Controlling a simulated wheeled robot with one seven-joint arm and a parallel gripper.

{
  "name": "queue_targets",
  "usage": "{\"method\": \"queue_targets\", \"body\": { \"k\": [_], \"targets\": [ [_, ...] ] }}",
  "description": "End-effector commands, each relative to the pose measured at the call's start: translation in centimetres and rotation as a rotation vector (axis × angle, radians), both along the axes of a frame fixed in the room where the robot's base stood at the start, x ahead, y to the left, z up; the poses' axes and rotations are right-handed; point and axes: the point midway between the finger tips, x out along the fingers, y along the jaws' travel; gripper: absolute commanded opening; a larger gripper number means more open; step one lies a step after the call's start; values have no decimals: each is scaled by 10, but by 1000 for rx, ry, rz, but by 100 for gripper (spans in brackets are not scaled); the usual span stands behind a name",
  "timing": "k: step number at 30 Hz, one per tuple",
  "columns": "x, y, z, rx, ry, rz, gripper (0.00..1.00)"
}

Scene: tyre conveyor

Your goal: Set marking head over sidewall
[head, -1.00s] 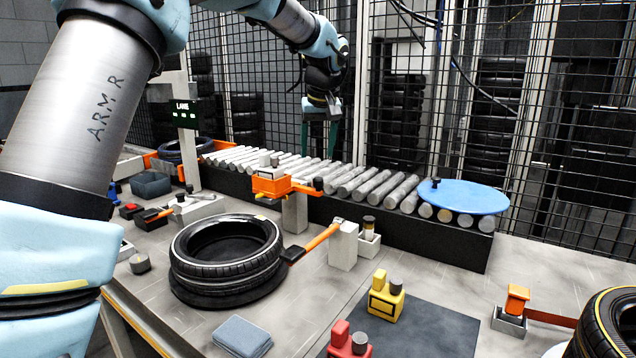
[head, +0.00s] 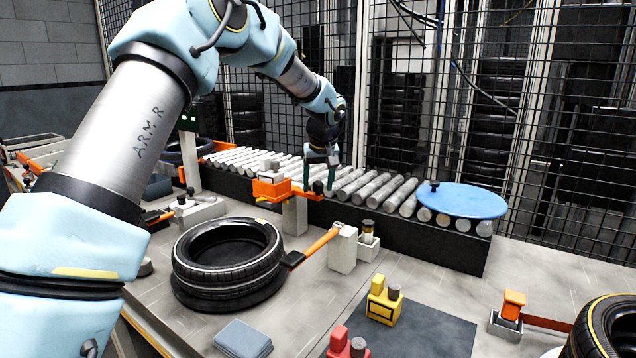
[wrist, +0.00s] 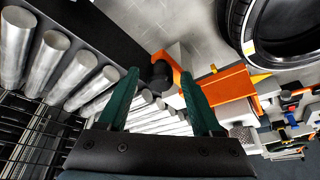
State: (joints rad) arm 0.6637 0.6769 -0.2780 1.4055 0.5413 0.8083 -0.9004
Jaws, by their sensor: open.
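The orange marking head (head: 272,188) sits on a grey post beside the rollers, with an orange bar ending in a black knob (head: 317,187). In the wrist view the marking head (wrist: 228,84) is right of centre and the knob (wrist: 161,74) shows between my fingers. My gripper (head: 320,184) is open, its green fingers pointing down around or just above the knob. I cannot tell if they touch it. The black tyre (head: 180,272) lies flat on the table, its upper sidewall facing up, left of and nearer than the marking head. It also shows in the wrist view (wrist: 236,22).
The roller conveyor (head: 380,193) runs behind, with a blue disc (head: 462,200) at its right end. An orange-handled lever (head: 318,243) on a grey block stands right of the tyre. Yellow (head: 383,302) and red (head: 340,343) blocks stand in front. Wire fencing closes the back.

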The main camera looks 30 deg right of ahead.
Motion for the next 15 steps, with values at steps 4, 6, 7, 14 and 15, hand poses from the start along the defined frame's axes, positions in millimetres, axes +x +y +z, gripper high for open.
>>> {"method": "queue_targets", "body": {
  "k": [4, 6, 7, 14, 15],
  "targets": [
    [0, 0, 0, 0, 0, 0, 66],
    [0, 0, 0, 0, 0, 0, 60],
    [0, 0, 0, 0, 0, 0, 56],
    [0, 0, 0, 0, 0, 0, 30],
    [0, 0, 0, 0, 0, 0, 26]
  ]
}}
